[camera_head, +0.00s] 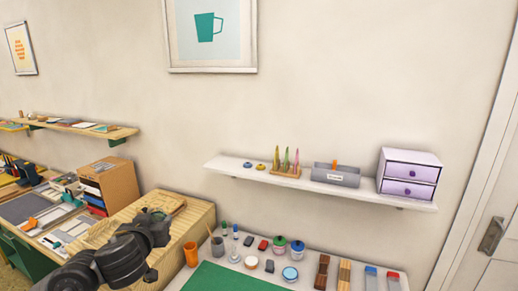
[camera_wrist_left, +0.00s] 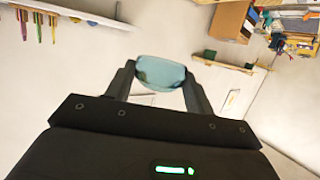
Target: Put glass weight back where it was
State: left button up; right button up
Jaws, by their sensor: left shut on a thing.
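The glass weight (camera_wrist_left: 161,73) is a smooth, rounded, blue-green translucent piece. In the left wrist view it sits between the two dark fingers of my left gripper (camera_wrist_left: 160,82), which is shut on it. In the head view my left gripper (camera_head: 157,218) is raised in front of the wooden cabinet, left of the white table. The weight cannot be made out clearly there. My right gripper is not in view.
The white table holds a green mat (camera_head: 228,278), an orange cup (camera_head: 191,254), several jars, stamps and pads. Above it, a white wall shelf (camera_head: 330,188) carries a grey box (camera_head: 337,175) and lilac drawers (camera_head: 409,174). A wooden cabinet (camera_head: 203,221) stands left.

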pick_arm(q)
jog(key=s+d+r+m+h, duration=0.2)
jog(key=s+d+r, duration=0.1)
jog(key=s+d, duration=0.3)
notch_tip(320, 180, down, 15)
jog(key=b, duration=1.4)
jog(key=shift+a+r, duration=0.2)
jog(key=shift+a, duration=0.1)
jog(key=shift+r, duration=0.1)
